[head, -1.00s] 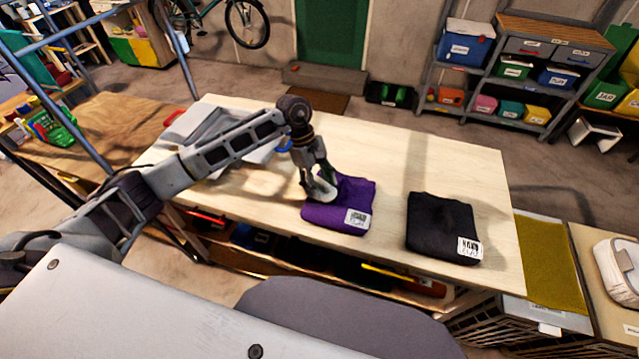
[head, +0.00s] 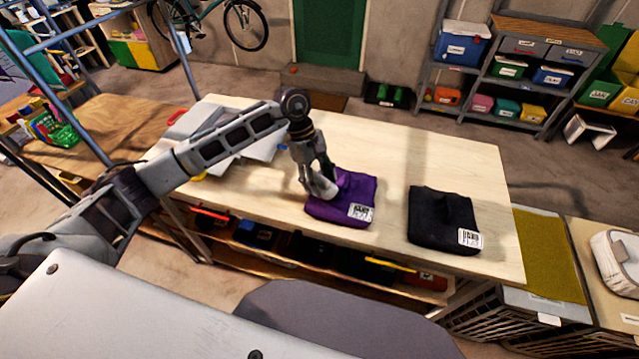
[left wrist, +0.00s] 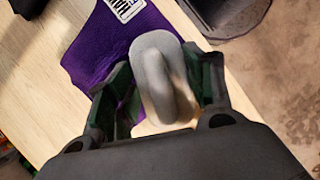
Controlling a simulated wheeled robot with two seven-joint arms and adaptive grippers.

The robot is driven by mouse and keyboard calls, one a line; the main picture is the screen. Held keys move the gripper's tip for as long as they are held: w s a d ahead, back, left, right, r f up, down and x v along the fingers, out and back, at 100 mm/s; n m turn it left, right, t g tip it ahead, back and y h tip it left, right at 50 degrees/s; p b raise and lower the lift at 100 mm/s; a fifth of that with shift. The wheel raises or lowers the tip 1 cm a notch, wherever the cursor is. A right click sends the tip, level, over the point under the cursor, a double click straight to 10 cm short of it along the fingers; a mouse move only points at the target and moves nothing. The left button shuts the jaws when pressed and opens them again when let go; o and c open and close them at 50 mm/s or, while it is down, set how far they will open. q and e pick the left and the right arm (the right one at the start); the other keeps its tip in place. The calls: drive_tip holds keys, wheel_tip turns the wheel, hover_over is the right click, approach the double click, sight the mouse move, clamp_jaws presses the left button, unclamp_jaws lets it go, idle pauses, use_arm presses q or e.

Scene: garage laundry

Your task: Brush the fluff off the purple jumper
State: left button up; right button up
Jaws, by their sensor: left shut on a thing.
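The purple jumper (head: 341,211) lies folded on the pale wooden table, with a white label at its front right corner. It also shows in the left wrist view (left wrist: 97,48). My left gripper (head: 322,190) is over the jumper's left part and is shut on a pale grey, rounded brush (left wrist: 158,75). The brush is at or just over the cloth; I cannot tell if it touches. Its underside is hidden, and I cannot make out fluff on the jumper. My right gripper is not in view.
A folded black garment (head: 441,219) with a white label lies to the right on the table (head: 420,150). Grey folded items (head: 215,135) lie behind my left arm. Bare tabletop separates the two garments. A shelf with bins (head: 515,75) stands at the back right.

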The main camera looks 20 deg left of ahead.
use_arm(q)
drive_tip(key=shift+r, duration=0.35)
wheel_tip(320, 180, up, 2)
drive_tip(key=shift+s+r+p, duration=0.1)
drive_tip(key=shift+r+p, duration=0.15)
drive_tip(key=shift+p, duration=0.15)
drive_tip(key=shift+r+p, duration=0.35)
drive_tip(key=shift+r, duration=0.8)
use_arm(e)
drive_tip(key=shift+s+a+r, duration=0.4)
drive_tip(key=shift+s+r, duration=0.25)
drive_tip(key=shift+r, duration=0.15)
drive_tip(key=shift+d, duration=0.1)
